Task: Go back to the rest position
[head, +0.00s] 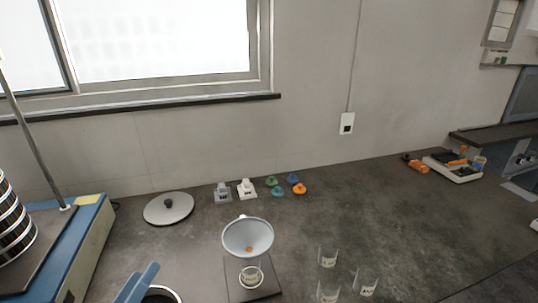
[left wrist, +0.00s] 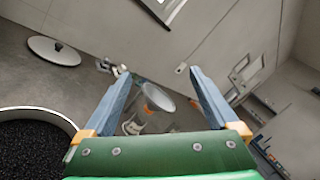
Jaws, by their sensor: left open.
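My left gripper (head: 140,285) shows at the bottom edge of the head view, only a blue finger of it. In the left wrist view its two blue fingers (left wrist: 162,72) stand wide apart, with nothing between the tips. A round metal-rimmed container (head: 174,291) is beside the gripper, partly cut off by the picture edge. In the left wrist view a round container of black grains (left wrist: 30,145) lies at lower left. A white funnel (head: 248,238) stands over a small glass beaker (head: 251,278) beyond the gripper. My right gripper is out of view.
The sieve stack (head: 14,225) on its blue shaker (head: 88,240) stands at left. A grey lid (head: 168,208) lies at the back. Small beakers (head: 328,257), coloured pieces (head: 299,188) and a balance (head: 455,170) are on the bench. The bench's right middle is clear.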

